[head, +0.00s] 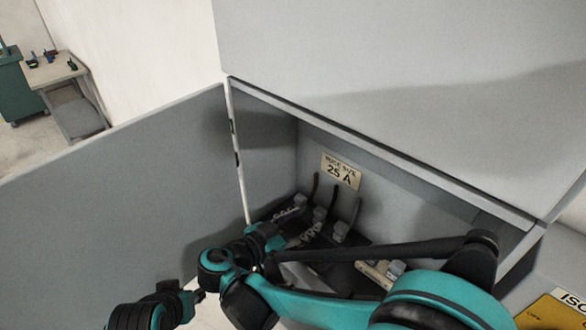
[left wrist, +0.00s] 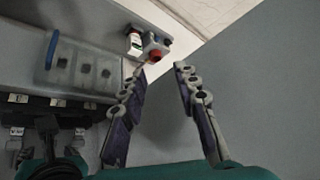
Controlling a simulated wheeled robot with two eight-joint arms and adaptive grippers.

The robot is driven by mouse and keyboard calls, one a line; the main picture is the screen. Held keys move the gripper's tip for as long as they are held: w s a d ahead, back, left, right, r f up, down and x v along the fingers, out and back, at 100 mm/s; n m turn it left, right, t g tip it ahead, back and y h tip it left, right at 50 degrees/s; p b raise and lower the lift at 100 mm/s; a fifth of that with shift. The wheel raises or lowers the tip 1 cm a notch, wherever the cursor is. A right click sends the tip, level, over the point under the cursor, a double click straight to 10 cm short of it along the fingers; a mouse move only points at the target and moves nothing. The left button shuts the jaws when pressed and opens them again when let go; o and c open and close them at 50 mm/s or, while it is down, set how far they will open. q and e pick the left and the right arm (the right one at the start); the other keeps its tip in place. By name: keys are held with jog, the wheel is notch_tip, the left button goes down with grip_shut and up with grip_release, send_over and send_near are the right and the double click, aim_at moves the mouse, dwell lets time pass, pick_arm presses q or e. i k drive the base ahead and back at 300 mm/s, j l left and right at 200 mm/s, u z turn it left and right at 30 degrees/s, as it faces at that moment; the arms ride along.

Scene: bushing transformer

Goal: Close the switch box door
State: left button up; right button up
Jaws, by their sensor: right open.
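The switch box door (head: 120,185) is a large grey panel, swung wide open to the left in the head view. Its hinge edge runs along the left side of the switch box opening (head: 285,140). A grey panel that looks like the door (left wrist: 260,80) fills the right of the left wrist view. My right gripper (head: 268,240) is open at the lower front of the opening, partly hidden by its own arm. My left gripper (left wrist: 162,68) is open and empty in the left wrist view, its fingers left of the grey panel; I cannot tell whether they touch it.
Inside the box are a yellowish fuse label (head: 341,170) and several fuse holders with cables (head: 318,220). A clear-covered unit (left wrist: 80,65) and a red-knobbed part (left wrist: 153,50) show in the left wrist view. A table (head: 58,72) stands far left.

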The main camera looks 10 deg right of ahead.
aim_at(90, 228)
jog(key=k, duration=1)
